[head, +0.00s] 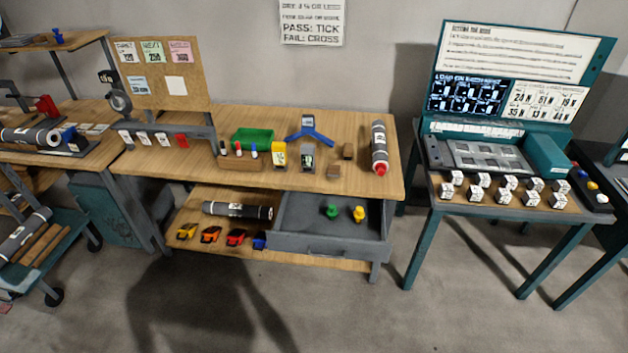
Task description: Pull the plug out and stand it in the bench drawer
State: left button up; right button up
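A grey roll (379,140) lies at the right end of the wooden bench top, pointing toward me, with black and white bands. A red plug (380,169) shows at its near end. The bench drawer (318,245) is pulled open under the right part of the bench. Inside it, a green plug-like piece (332,211) and a yellow one (358,214) stand apart, with bare floor around them. Neither of my grippers is in view.
Another grey roll (237,210) and several small coloured toy trucks (211,234) are on the lower shelf left of the drawer. A teal workstation (500,190) stands right; floor in front is clear.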

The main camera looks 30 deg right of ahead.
aim_at(343, 234)
jog(key=u, duration=0.4)
jog(key=i, duration=0.45)
jog(key=z, duration=0.75)
jog(key=i, duration=1.3)
jog(key=z, duration=1.55)
jog(key=i, duration=0.5)
jog(key=z, duration=0.55)
